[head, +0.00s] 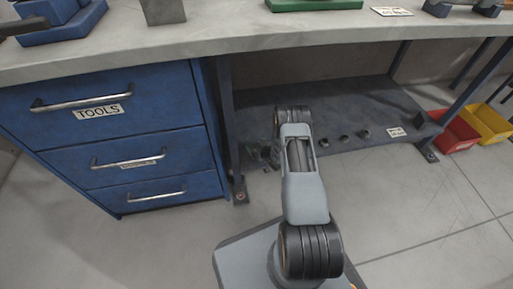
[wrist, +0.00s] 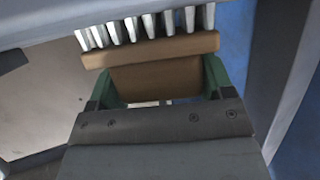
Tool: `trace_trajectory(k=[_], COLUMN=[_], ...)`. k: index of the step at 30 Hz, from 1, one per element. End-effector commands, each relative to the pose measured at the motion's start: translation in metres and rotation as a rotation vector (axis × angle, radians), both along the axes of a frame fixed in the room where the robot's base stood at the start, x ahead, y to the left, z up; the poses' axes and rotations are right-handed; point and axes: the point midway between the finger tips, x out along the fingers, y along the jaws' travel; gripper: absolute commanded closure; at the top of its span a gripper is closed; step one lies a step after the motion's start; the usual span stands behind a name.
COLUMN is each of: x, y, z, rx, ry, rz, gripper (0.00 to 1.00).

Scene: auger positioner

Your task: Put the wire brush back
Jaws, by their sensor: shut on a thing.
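The wire brush (wrist: 155,50) shows in the wrist view as a tan wooden block with a row of whitish bristles along its far edge. My gripper (wrist: 160,80) is shut on it, with a green finger on each side of the wood. In the head view my arm reaches toward the dark lower shelf (head: 350,110) under the bench. My gripper and the brush are hidden behind the arm there.
A grey workbench (head: 220,38) spans the head view, with blue drawers (head: 100,115) at left, one labelled TOOLS. Several small dark round pieces and a label sit on the lower shelf. Red (head: 455,138) and yellow (head: 488,124) bins stand at right. Open floor lies in front.

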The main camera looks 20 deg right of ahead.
Motion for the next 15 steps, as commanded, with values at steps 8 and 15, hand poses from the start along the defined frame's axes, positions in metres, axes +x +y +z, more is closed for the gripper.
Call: trace_trajectory(k=[8,15], x=[0.0007,0.0004], y=[-0.0004,-0.0001], z=[0.0005,-0.0010], rx=[-0.001,-0.001], ry=[-0.003,-0.001], rz=[-0.001,0.000], gripper=[0.61,0.10])
